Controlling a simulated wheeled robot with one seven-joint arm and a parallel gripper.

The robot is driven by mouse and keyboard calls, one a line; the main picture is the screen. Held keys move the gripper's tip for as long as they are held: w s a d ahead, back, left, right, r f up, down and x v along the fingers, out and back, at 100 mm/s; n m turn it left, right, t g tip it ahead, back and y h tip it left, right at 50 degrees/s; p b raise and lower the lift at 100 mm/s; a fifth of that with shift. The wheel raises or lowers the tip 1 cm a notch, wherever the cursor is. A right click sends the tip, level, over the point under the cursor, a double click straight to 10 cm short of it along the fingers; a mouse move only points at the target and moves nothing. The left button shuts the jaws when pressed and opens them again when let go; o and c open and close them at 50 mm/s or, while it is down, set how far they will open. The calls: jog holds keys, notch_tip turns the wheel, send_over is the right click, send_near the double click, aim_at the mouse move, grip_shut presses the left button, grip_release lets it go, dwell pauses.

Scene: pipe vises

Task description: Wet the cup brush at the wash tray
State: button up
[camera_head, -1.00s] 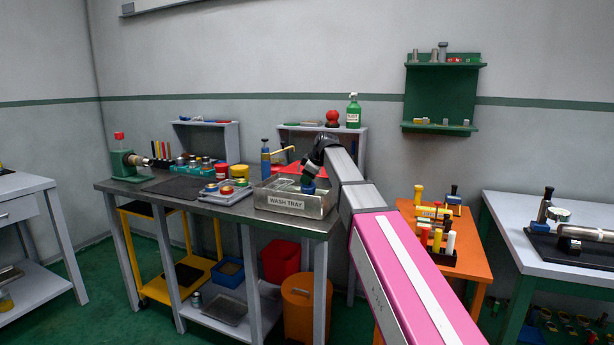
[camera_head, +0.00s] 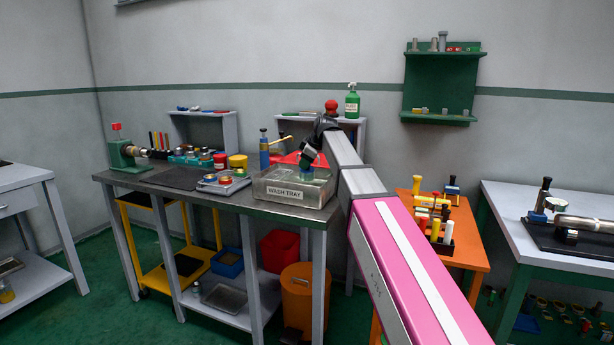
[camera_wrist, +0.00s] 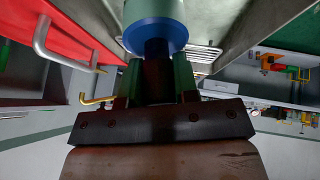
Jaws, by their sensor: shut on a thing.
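The wash tray (camera_head: 272,191) is a grey metal box with a "WASH TRAY" label, at the right end of the steel bench. My gripper (camera_head: 308,158) is over the tray's right part. It is shut on the cup brush. In the wrist view my gripper's green fingers (camera_wrist: 157,80) close on the brush's dark handle. The cup brush (camera_wrist: 155,32) shows a blue collar and a pale teal cylindrical part beyond it. In the head view the pale part points down at the tray opening; whether it touches liquid cannot be told.
A blue upright tool (camera_head: 264,152) with a tan lever stands behind the tray. A red piece (camera_head: 288,158) is close behind the tray. A scale-like tray with small tins (camera_head: 222,183) is left of it. A green bottle (camera_head: 352,103) stands on the shelf behind.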

jog(key=shift+r, duration=3.25)
jog(key=shift+r, duration=0.1)
jog(key=shift+r, duration=1.9)
